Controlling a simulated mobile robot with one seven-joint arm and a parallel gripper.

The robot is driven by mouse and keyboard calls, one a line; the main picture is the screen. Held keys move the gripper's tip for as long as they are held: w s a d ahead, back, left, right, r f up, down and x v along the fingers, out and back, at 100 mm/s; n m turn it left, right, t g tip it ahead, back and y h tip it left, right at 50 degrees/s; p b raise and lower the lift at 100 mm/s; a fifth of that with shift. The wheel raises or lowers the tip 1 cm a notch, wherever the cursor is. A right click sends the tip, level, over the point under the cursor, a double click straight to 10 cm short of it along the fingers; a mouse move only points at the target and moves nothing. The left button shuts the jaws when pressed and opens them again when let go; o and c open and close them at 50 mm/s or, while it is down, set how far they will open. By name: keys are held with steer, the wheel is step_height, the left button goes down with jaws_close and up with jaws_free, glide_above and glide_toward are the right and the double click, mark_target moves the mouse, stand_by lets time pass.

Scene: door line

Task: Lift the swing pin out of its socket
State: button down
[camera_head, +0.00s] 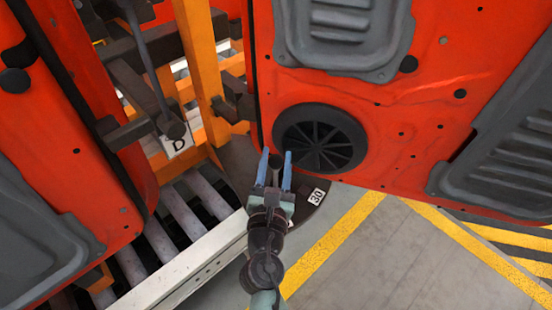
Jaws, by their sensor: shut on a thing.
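My gripper (275,157) reaches forward from the bottom middle, with its two blue fingers on either side of a small dark, round-topped piece. This piece looks like the head of the swing pin (276,163), and the fingers are shut on it. It is above a dark round plate (238,163) with a white "30" label. The pin's lower part and its socket are hidden by the gripper, so I cannot tell how deep the pin sits.
A red door panel (420,120) with a round black speaker grille (320,138) stands close to the right of the fingers. Another red panel (40,130) is at the left. An orange post (202,70) and rollers (180,220) lie between. Yellow-striped floor is open at lower right.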

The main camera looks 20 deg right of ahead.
step_height(320, 180, up, 3)
steer(key=shift+f+p, duration=0.15)
steer(key=shift+p, duration=0.6)
steer(key=shift+c, duration=2.2)
jaws_free()
steer(key=shift+f, duration=0.1)
steer(key=shift+s, duration=0.1)
